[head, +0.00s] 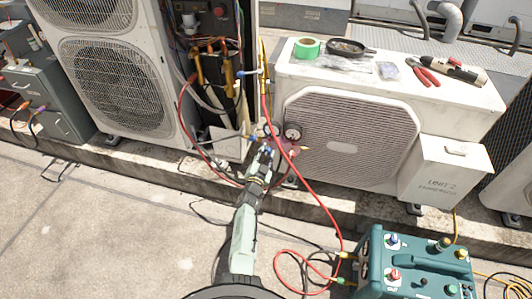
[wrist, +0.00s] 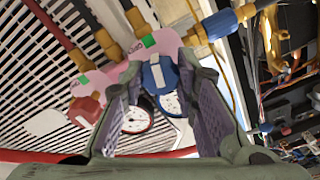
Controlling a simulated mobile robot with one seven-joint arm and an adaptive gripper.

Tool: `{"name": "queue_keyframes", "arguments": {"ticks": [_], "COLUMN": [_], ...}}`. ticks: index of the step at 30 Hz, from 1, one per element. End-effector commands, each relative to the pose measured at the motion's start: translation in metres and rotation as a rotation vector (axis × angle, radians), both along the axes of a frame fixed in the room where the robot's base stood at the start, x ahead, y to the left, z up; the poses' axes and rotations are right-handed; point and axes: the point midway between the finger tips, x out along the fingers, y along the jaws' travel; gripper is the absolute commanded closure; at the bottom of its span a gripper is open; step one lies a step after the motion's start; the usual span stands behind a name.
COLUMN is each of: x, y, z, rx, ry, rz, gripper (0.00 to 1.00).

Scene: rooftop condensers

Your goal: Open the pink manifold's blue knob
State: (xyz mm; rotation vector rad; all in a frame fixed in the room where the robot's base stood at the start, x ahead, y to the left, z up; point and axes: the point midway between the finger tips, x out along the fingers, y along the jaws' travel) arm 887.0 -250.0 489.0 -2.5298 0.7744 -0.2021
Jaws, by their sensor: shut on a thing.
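The pink manifold (wrist: 122,68) hangs in front of the white condenser's grille and shows small and partly hidden behind my gripper in the head view. It has brass fittings, green tags and two round gauges. Its blue knob (wrist: 160,74), with a white bar across it, sits between the fingers of my gripper (wrist: 165,88). My gripper is shut on the blue knob, a finger on each side. The red knob (wrist: 85,110) is to the left, outside the fingers. In the head view my gripper (head: 265,150) is at the manifold, beside the gauge (head: 292,132).
A red hose (head: 305,190) runs from the manifold down to the teal machine (head: 415,268) at the lower right. The white condenser (head: 350,140) stands behind, with tape (head: 307,48) and pliers (head: 424,73) on top. The open unit (head: 215,75) is to the left. Concrete floor at lower left is clear.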

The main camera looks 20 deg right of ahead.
Motion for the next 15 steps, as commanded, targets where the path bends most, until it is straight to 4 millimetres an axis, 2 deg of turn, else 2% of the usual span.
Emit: {"name": "queue_keyframes", "arguments": {"ticks": [15], "x": [-0.0002], "y": [0.0001], "z": [-0.0001], "rx": [-0.123], "ry": [0.083], "rz": [0.000], "gripper": [1.00]}}
